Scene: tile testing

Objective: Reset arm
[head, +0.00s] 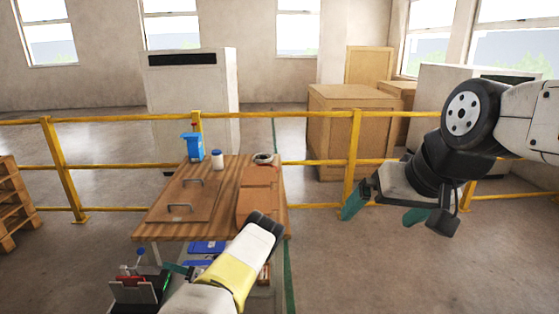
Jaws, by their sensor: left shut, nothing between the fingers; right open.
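My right gripper (384,212) hangs at the right of the head view, over open floor in front of the yellow railing. Its two teal fingers are spread wide apart, with nothing between them. My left arm comes up from the bottom middle, with a white and yellow link and a dark joint in front of the table's near right corner. My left gripper (177,268) is mostly hidden behind this arm. Only a teal finger part shows, below the table's front edge; it is shut and no held thing shows.
A wooden table (225,177) bears a board with two handles (180,200), brown tiles (257,196), a blue bottle (192,147) and a white jar (217,160). A dark device (135,290) stands at lower left. Yellow railing (100,119) runs behind. Floor at right is clear.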

